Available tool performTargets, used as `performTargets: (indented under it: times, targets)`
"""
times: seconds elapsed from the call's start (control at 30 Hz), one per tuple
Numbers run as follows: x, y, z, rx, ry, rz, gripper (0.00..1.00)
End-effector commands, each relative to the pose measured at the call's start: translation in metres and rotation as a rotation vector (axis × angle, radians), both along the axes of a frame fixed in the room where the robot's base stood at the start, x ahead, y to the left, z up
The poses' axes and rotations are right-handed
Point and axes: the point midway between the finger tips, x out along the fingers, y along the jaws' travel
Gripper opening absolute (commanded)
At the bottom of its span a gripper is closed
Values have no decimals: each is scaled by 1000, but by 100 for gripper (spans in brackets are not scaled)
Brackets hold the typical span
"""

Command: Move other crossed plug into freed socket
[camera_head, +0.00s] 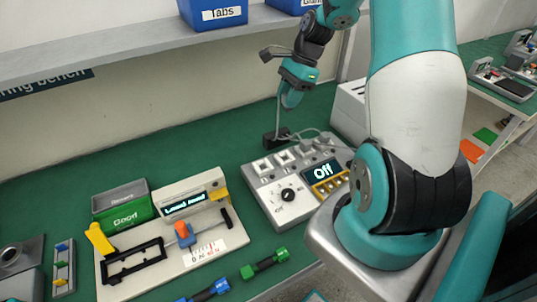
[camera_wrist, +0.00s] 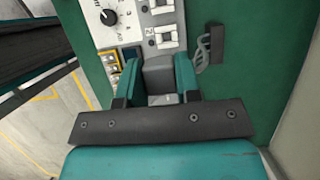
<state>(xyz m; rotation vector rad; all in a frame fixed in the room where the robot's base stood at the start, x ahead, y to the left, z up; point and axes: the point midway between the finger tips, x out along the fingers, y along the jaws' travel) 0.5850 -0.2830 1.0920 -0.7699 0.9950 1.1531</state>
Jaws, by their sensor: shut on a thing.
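My gripper (camera_head: 291,97) is raised above the back of the controller box in the head view. In the wrist view its two teal fingers (camera_wrist: 158,75) are shut on a dark grey plug (camera_wrist: 158,73). The held plug is hard to make out in the head view. A thin grey cable rises toward the gripper from a black block (camera_head: 277,138) behind the box. The controller box (camera_head: 289,206) has a row of white sockets (camera_head: 262,165) along its back edge. Sockets, one marked 2 (camera_wrist: 165,37), also show in the wrist view. Other cables gather at the right-hand sockets.
The box's display reads Off, beside a black knob (camera_head: 288,195). A test fixture (camera_head: 165,245) and a green Good bin (camera_head: 125,215) stand to the left. Green (camera_head: 265,263) and blue parts lie in front. A shelf with blue bins (camera_head: 212,12) hangs above the bench.

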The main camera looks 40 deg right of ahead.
Motion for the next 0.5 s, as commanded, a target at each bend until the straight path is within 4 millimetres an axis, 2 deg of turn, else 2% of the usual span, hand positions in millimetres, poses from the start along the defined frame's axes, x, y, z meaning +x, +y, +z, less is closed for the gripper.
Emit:
performTargets:
  times: [0.37,0.5]
  targets:
    - [0,0,0,0,0,0,8]
    - [3,9,-16,3,2,2,8]
